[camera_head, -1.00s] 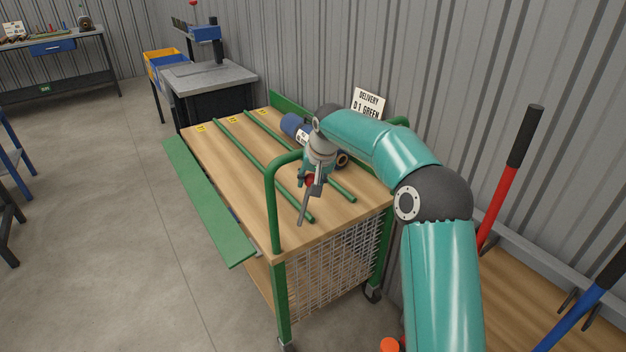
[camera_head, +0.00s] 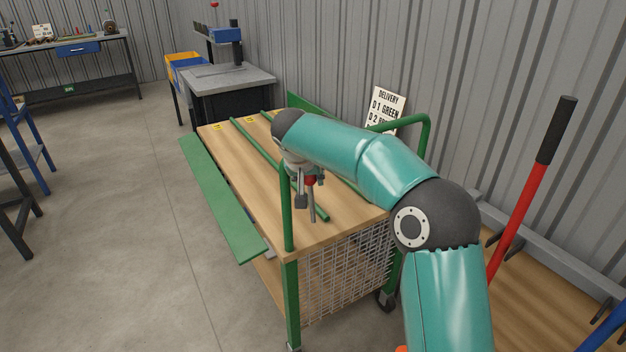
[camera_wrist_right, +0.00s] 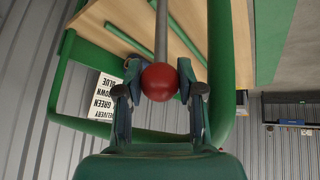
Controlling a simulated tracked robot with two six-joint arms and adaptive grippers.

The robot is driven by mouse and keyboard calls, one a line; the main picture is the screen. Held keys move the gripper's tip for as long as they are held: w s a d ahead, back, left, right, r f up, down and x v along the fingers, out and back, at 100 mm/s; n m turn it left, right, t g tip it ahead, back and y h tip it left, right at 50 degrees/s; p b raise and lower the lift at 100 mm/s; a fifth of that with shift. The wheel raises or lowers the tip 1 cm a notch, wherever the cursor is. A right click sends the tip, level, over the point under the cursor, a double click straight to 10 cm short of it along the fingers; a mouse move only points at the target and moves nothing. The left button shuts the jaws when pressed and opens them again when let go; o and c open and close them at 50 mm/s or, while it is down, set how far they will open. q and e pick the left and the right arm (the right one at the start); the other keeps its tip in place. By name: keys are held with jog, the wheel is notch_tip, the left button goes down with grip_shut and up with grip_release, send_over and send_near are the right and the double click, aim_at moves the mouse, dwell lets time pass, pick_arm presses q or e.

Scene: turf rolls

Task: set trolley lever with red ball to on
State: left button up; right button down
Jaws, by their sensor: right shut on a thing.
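The trolley (camera_head: 352,210) has a wooden top, green rails and a mesh end. Its lever (camera_head: 312,212) is a thin grey rod rising near the top's front end, close to upright in the head view. The lever's red ball (camera_head: 310,180) is partly hidden by my right gripper (camera_head: 307,186). In the right wrist view, the red ball (camera_wrist_right: 159,82) sits between the two dark fingers of that gripper (camera_wrist_right: 161,92), which is shut on it. The grey rod (camera_wrist_right: 161,35) runs away from the ball. No on or off marks are readable. My left gripper is not in view.
The trolley's green handle frame (camera_head: 287,215) stands close to my right gripper. A delivery sign (camera_head: 384,108) is behind the trolley by the metal wall. A grey-topped table (camera_head: 230,78) stands beyond. Red-handled and blue-handled tools are at right.

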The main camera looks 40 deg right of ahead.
jog(key=c, duration=0.7)
grip_release()
jog(key=shift+a+r, duration=0.1)
jog(key=shift+s+a+r, duration=0.15)
jog(key=shift+a+r, duration=0.1)
jog(key=shift+r, duration=0.25)
jog(key=shift+v, duration=3.25)
jog(key=shift+s+f, duration=0.1)
jog(key=shift+s, duration=0.05)
